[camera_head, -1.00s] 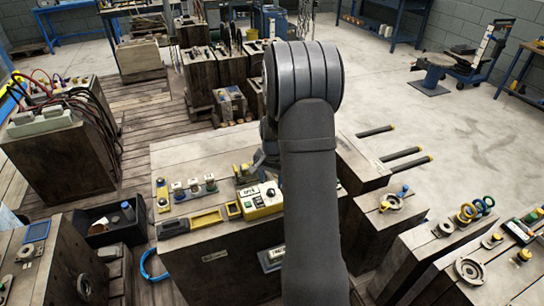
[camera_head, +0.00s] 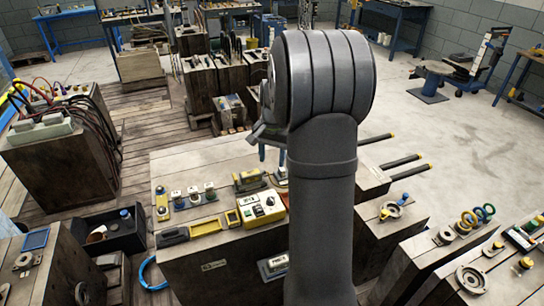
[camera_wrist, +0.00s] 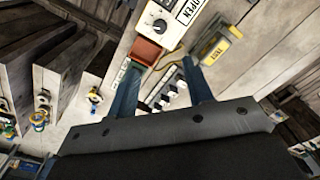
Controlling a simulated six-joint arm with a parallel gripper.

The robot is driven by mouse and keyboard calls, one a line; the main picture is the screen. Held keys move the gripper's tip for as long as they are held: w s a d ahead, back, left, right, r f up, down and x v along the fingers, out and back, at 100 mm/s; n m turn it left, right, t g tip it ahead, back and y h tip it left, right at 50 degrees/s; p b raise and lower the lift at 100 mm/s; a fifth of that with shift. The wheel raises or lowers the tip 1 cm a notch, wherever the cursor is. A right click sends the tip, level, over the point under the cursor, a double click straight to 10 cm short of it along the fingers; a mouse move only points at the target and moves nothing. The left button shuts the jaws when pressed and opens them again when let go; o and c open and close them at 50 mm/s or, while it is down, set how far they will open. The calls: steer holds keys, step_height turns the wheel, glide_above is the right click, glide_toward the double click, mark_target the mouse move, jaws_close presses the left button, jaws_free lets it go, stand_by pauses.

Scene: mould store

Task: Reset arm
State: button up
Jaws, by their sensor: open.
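My gripper (camera_wrist: 160,78) shows in the wrist view with two blue fingers apart and nothing held between them. In the head view my grey arm rises through the middle and hides most of the gripper; a small part shows left of the arm, above the bench block. The top of the wooden block (camera_head: 180,160) lies beyond the fingers. On it are a yellow control box with a dial (camera_head: 262,207) and a yellow-marked block (camera_head: 249,180). The control box also shows in the wrist view (camera_wrist: 160,22), close to the fingertips, with a reddish square part (camera_wrist: 146,52).
Several small switches (camera_head: 193,194) stand on the block's left side. A black bin (camera_head: 122,238) is at the lower left. Wooden blocks with rings and fittings (camera_head: 470,220) stand at the right. A cabinet with cables (camera_head: 60,150) is at the left. Open floor lies at the upper right.

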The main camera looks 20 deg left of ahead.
steer(key=f, duration=1.7)
steer(key=shift+a+f, duration=0.25)
steer(key=shift+f, duration=0.1)
steer(key=shift+n, duration=0.8)
step_height(320, 180, up, 18)
steer(key=n, duration=0.9)
glide_above(271, 199)
steer(key=f, duration=1.1)
steer(key=shift+a, duration=0.3)
steer(key=shift+f+n, duration=1)
steer(key=shift+f, duration=0.15)
